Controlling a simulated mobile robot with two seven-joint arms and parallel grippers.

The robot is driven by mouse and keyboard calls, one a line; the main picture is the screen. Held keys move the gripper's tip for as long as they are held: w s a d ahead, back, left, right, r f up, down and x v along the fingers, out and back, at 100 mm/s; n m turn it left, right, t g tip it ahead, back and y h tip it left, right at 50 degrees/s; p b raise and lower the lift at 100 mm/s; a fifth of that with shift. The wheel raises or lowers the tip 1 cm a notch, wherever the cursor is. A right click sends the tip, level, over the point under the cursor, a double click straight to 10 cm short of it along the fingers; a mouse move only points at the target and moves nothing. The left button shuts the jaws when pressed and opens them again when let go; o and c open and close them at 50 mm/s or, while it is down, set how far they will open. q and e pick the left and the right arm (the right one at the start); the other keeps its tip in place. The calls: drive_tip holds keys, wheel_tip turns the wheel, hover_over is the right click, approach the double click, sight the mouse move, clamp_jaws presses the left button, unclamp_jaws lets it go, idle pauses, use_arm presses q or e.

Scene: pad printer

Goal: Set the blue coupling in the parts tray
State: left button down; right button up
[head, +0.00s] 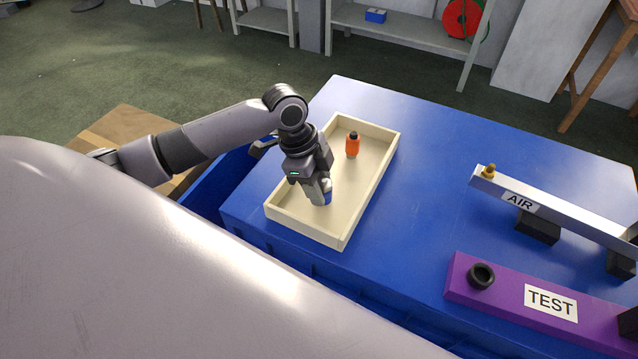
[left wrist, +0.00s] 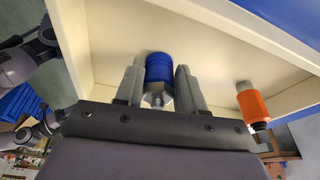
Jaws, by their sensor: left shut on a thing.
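The blue coupling (left wrist: 159,70) is between the two fingers of my left gripper (left wrist: 158,88) in the left wrist view, with its metal end toward the palm. In the head view my left gripper (head: 323,196) points down inside the cream parts tray (head: 305,232), near its front end, and is shut on the coupling. Only a little blue of the coupling (head: 328,197) shows there beside the fingers. I cannot tell whether it touches the tray floor. My right gripper is not in view.
An orange coupling (head: 352,146) stands in the far part of the tray. On the blue table (head: 430,160) to the right are a grey bar marked AIR (head: 560,213) with a brass fitting (head: 488,171), and a purple block marked TEST (head: 510,297) with a black ring (head: 481,275).

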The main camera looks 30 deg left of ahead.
use_arm(q)
drive_tip(key=c, duration=0.7)
unclamp_jaws()
drive_tip(key=shift+f, duration=0.1)
drive_tip(key=v, duration=1.2)
drive_tip(key=shift+r+p, duration=0.2)
drive_tip(key=shift+p, duration=0.15)
drive_tip(key=shift+f, duration=0.1)
